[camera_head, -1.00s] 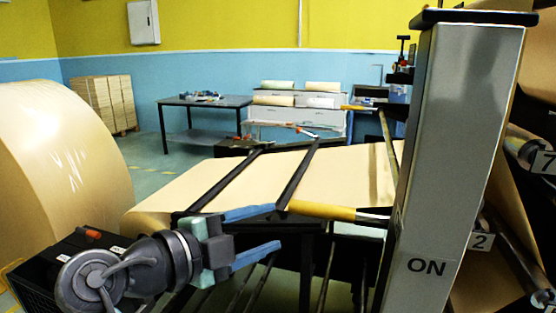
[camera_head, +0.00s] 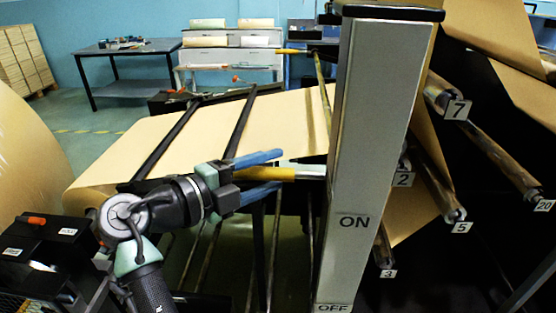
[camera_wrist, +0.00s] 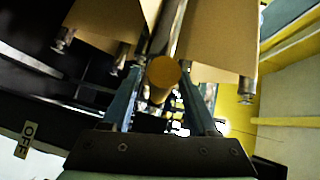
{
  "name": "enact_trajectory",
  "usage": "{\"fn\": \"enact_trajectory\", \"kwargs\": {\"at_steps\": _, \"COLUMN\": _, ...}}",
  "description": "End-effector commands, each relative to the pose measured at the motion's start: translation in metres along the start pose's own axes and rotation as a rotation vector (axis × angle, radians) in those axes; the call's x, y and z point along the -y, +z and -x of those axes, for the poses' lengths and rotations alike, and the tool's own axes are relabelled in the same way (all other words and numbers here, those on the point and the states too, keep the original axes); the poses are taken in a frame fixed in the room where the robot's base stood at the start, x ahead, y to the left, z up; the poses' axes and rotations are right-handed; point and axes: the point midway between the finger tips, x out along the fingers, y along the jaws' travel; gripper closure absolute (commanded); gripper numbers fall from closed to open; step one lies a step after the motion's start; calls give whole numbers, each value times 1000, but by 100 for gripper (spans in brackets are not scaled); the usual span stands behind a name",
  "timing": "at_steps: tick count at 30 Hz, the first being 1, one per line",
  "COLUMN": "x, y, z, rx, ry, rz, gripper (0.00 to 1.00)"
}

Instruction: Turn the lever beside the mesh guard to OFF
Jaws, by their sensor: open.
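The lever has a yellow handle (camera_head: 280,174) and a metal rod that runs to the grey post. It lies about level, near the ON label (camera_head: 355,221). The OFF label (camera_head: 333,308) is lower on the post, at the bottom edge. My gripper (camera_head: 282,170) is open, with one blue finger above the handle and one below it. In the wrist view the round yellow end of the handle (camera_wrist: 163,72) shows between the two fingers. The OFF label also shows there (camera_wrist: 25,140). I cannot make out a mesh guard.
The grey post (camera_head: 375,120) stands just right of my gripper. Numbered rollers (camera_head: 440,190) and brown paper sheets are right of it. A kraft paper web (camera_head: 190,140) with dark bars lies behind my arm. A dark table (camera_head: 125,60) stands at the back left.

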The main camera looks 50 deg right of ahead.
Motion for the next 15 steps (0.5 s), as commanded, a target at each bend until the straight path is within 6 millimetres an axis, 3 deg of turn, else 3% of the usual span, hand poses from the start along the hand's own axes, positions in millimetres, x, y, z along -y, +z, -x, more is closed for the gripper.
{"fn": "enact_trajectory", "kwargs": {"at_steps": 6, "x": 1, "y": 0, "z": -21, "rx": -1, "ry": -1, "rz": 1, "gripper": 40}}
{"fn": "enact_trajectory", "kwargs": {"at_steps": 15, "x": 0, "y": 0, "z": -24, "rx": 1, "ry": 0, "rz": 1, "gripper": 40}}
